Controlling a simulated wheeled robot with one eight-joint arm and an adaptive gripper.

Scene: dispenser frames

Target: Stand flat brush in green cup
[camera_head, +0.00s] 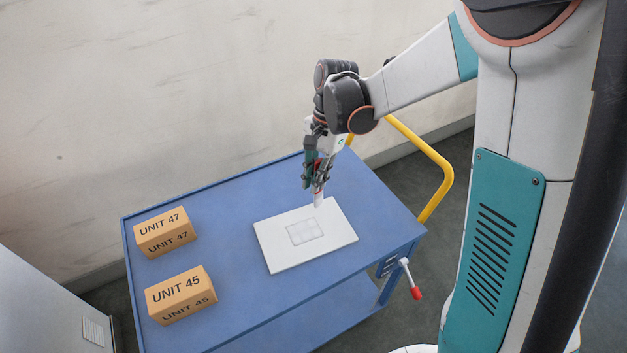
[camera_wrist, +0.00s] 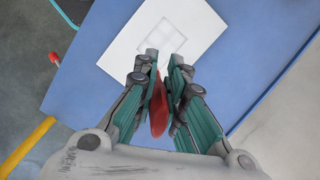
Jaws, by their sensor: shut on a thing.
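My gripper (camera_head: 317,183) is shut on a slim red-and-white object (camera_head: 319,199), held roughly upright above the back edge of a white board. Its pale lower end shows below the fingers in the head view. In the wrist view its red part (camera_wrist: 158,106) shows between the fingers of my gripper (camera_wrist: 164,70). The fingers hide much of it, so I cannot tell whether it is the flat brush. I see no green cup in either view.
The white board (camera_head: 280,248), with a faint grid, lies on a blue cart (camera_head: 235,300). Two tan boxes, UNIT 47 (camera_head: 165,232) and UNIT 45 (camera_head: 181,294), stand at the left. A yellow handle (camera_head: 437,180) and red-tipped lever (camera_head: 411,280) are at the right.

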